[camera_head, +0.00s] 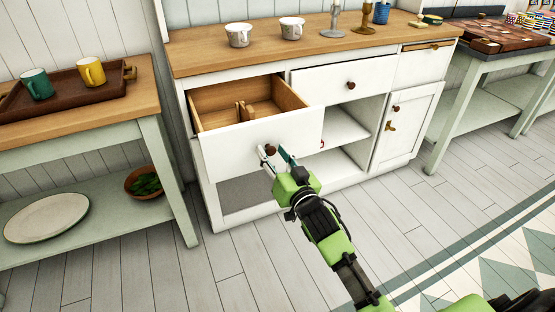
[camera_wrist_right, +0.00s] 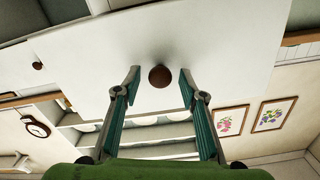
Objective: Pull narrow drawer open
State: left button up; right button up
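The left drawer (camera_head: 262,140) of the white cabinet stands pulled well out, its wooden inside and a divider showing. Its round brown knob (camera_head: 270,149) is on the white front. My right gripper (camera_head: 274,153) is at this knob, with one finger on each side. In the right wrist view the knob (camera_wrist_right: 159,76) sits between the two fingertips of my right gripper (camera_wrist_right: 160,78), with a gap on both sides, so the gripper is open. The middle drawer (camera_head: 340,80) and the small right drawer (camera_head: 425,62) look shut. My left gripper is not in view.
Two cups (camera_head: 238,35) and candlesticks (camera_head: 363,20) stand on the wooden cabinet top (camera_head: 200,53). A side table (camera_head: 140,95) with a tray and mugs stands to the left. Open shelves (camera_head: 345,125) lie under the middle drawer. The floor in front is clear.

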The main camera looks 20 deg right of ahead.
jog(key=s, duration=1.2)
jog(key=shift+d, duration=0.25)
